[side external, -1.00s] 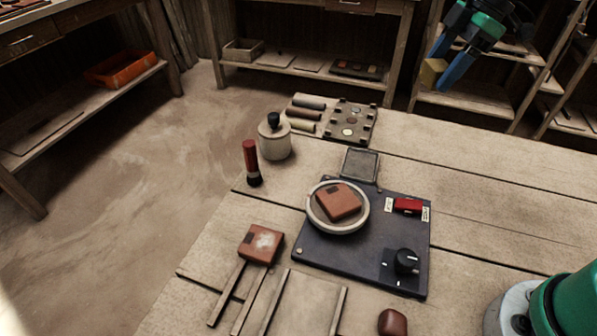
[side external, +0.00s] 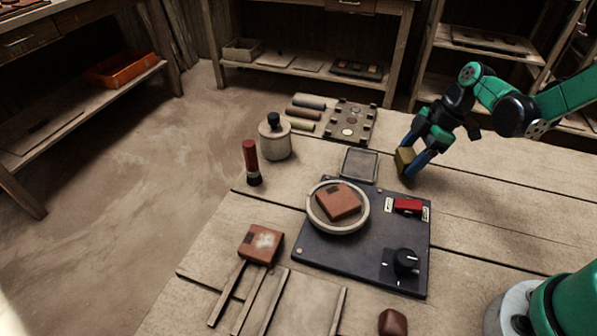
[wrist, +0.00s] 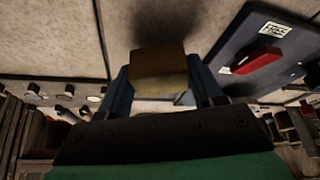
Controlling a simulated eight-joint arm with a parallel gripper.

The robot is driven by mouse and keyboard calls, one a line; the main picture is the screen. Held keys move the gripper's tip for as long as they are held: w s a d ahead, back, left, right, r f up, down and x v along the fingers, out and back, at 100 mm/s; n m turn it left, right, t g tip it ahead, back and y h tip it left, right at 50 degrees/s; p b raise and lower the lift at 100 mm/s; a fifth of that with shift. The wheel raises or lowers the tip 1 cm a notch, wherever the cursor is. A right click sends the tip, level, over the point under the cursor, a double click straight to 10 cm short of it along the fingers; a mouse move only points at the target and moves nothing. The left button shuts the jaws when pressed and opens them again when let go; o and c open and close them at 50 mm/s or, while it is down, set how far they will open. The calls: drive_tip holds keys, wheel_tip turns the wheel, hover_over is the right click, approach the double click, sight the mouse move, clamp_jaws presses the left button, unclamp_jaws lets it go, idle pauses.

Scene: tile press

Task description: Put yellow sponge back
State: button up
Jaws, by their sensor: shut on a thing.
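The yellow sponge (side external: 404,160) is a small dull-yellow block. My gripper (side external: 414,163) is shut on it, with one blue finger on each side. It is held low near the table, to the right of the square grey pad behind the press plate; I cannot tell whether it touches the table. In the wrist view the sponge (wrist: 158,72) sits between the two blue fingers, with a dark shadow on the wood beyond it. The square grey pad (side external: 360,165) at the back of the dark press plate (side external: 330,255) is empty.
The press plate carries a round dish (side external: 315,222) with a brown tile (side external: 338,202), a red switch (side external: 408,206) and a black knob (side external: 405,261). A white jar (side external: 275,142), a red-handled brush (side external: 251,162) and a studded tray (side external: 350,122) stand farther back. The table's right side is largely clear.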

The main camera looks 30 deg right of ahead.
drive_tip(key=shift+f, duration=0.85)
drive_tip(key=o, duration=1.1)
drive_tip(key=shift+f, duration=0.1)
drive_tip(key=v, duration=1.1)
drive_tip(key=shift+s+a+r+m+t+h, duration=0.7)
drive_tip(key=shift+a+m, duration=0.6)
drive_tip(key=shift+m, duration=0.95)
drive_tip(key=shift+s+a+r+m+t+h, duration=0.4)
drive_tip(key=shift+s+a+m+t+h, duration=0.55)
drive_tip(key=shift+m, duration=1.25)
drive_tip(key=shift+s+a+r+m+t+h, duration=0.5)
drive_tip(key=shift+s+a+m+t, duration=0.45)
drive_tip(key=shift+a+m, duration=1.05)
